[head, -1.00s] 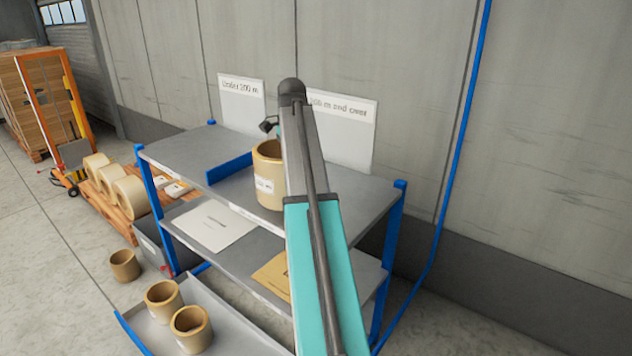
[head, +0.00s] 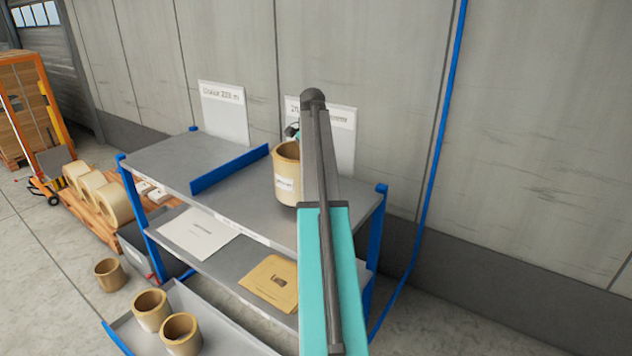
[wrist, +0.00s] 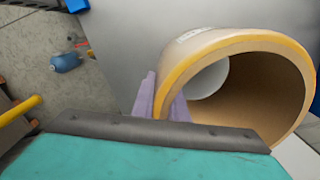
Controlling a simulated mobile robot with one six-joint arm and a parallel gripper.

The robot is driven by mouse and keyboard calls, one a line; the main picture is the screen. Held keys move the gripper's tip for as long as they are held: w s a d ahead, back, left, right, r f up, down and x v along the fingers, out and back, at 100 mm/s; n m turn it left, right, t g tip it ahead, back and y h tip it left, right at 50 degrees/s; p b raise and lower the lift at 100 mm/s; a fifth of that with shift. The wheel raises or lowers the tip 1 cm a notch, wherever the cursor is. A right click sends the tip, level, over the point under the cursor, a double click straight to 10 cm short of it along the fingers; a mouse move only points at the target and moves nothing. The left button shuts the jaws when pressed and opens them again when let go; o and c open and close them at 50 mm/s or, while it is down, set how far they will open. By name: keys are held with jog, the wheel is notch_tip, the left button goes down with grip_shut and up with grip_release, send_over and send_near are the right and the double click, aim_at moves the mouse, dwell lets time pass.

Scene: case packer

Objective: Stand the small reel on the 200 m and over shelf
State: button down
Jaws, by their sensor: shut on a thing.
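The small reel (head: 286,178), a tan tube with a white label, is upright over the right part of the top shelf (head: 245,212), right of the blue divider (head: 230,169). I cannot tell whether its base touches the shelf. My gripper (wrist: 168,98) is shut on the reel; in the wrist view the purple finger lies against the rim of the reel (wrist: 185,62). In the head view my arm hides the gripper and part of the reel. The 200 m and over sign (head: 343,118) stands behind, partly covered by my arm.
The under 200 m sign (head: 223,112) stands behind the bare left part of the shelf. The lower shelf holds a white sheet (head: 198,234) and a brown card (head: 268,284). More tan reels (head: 150,310) stand below. A blue hose (head: 440,140) runs down the wall.

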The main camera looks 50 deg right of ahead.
jog(key=shift+d, duration=0.3)
jog(key=shift+d+r, duration=0.1)
jog(key=shift+s+d+f+p, duration=0.1)
jog(key=shift+d+f+p, duration=0.15)
jog(key=shift+f+p, duration=0.35)
jog(key=shift+s+d+f+p, duration=0.1)
jog(key=shift+d+f+p, duration=0.1)
jog(key=shift+f+p, duration=0.3)
jog(key=shift+w+f, duration=0.1)
jog(key=shift+f, duration=0.8)
jog(key=c, duration=1.8)
grip_release()
jog(key=shift+o, duration=0.2)
jog(key=shift+r, duration=0.2)
